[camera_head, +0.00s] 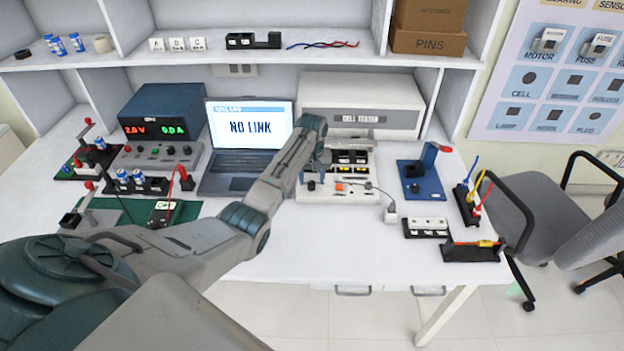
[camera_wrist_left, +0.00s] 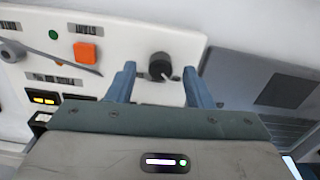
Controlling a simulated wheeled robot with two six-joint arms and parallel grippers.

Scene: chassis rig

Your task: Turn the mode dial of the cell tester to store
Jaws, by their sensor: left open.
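The cell tester (camera_head: 358,105) is a white unit at the back of the desk, with a low control panel in front. Its mode dial is a dark round knob (camera_wrist_left: 160,67) with a pale pointer toward the lower right in the left wrist view. In the head view the dial (camera_head: 311,185) shows small beside my arm. My left gripper (camera_head: 318,168) is above the panel. In the left wrist view its blue fingers (camera_wrist_left: 159,72) are open, one either side of the dial, with visible gaps. I cannot tell their height over the panel. My right gripper is out of view.
The panel also has an orange button (camera_wrist_left: 85,53) and battery slots (camera_head: 350,157). An open laptop (camera_head: 247,130) stands left of the panel. A blue fixture (camera_head: 421,178) and a black-and-white block (camera_head: 427,228) are to the right. The front desk strip is mostly clear.

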